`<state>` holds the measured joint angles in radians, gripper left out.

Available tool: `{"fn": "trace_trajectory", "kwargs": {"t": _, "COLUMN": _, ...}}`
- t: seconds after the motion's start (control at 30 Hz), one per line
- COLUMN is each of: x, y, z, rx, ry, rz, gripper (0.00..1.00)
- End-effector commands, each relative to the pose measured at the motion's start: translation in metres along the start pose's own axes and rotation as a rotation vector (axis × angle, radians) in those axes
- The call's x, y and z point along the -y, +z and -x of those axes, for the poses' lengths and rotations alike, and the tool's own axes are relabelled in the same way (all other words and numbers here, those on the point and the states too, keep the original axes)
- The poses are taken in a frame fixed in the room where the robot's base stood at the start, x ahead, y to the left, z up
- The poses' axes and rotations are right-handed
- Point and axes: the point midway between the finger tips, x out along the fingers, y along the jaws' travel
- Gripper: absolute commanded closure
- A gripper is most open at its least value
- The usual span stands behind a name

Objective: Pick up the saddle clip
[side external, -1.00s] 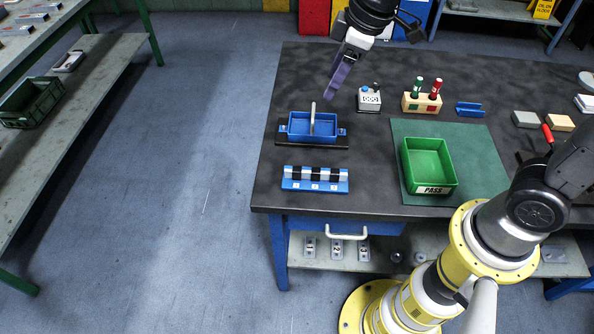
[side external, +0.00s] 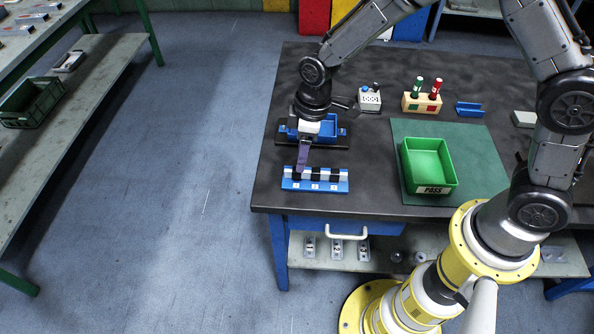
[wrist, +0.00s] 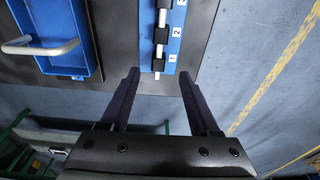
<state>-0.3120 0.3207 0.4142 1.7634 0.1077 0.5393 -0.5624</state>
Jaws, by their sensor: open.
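A blue rack (side external: 318,186) with numbered slots lies near the table's left front edge, a pale bar running along it. Black saddle-shaped pieces sit on the bar; I take these to be the saddle clips. In the wrist view the one by number 1, a saddle clip (wrist: 160,66), is nearest, with another by number 2 (wrist: 161,35). My gripper (side external: 301,170) points down at the rack's left end in the side view. In the wrist view my gripper (wrist: 158,76) is open and empty, its fingertips either side of the rack's end. Whether they reach clip height, I cannot tell.
A blue tray with a handle (wrist: 72,48) stands just behind the rack, partly hidden by my arm in the side view. A green PASS bin (side external: 428,163) stands on a green mat (side external: 485,165) to the right. Table between rack and mat is clear.

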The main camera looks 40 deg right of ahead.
Motion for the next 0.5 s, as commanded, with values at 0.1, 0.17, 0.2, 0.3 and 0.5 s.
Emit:
{"fn": "trace_trajectory", "kwargs": {"t": 0.1, "x": 0.0, "y": -0.001, "z": -0.008, "rx": 0.0, "ry": 0.0, "rz": 0.001, "gripper": 0.38}}
{"fn": "trace_trajectory", "kwargs": {"t": 0.17, "x": -0.001, "y": -0.001, "z": -0.015, "rx": 0.003, "ry": -0.001, "rz": 0.001, "gripper": 0.38}}
{"fn": "trace_trajectory", "kwargs": {"t": 0.2, "x": -0.001, "y": -0.002, "z": -0.021, "rx": 0.002, "ry": -0.001, "rz": 0.001, "gripper": 0.38}}
{"fn": "trace_trajectory", "kwargs": {"t": 0.3, "x": -0.002, "y": -0.003, "z": -0.036, "rx": 0.003, "ry": -0.001, "rz": 0.002, "gripper": 0.38}}
{"fn": "trace_trajectory", "kwargs": {"t": 0.5, "x": -0.002, "y": -0.004, "z": -0.053, "rx": 0.0, "ry": 0.0, "rz": 0.001, "gripper": 0.38}}
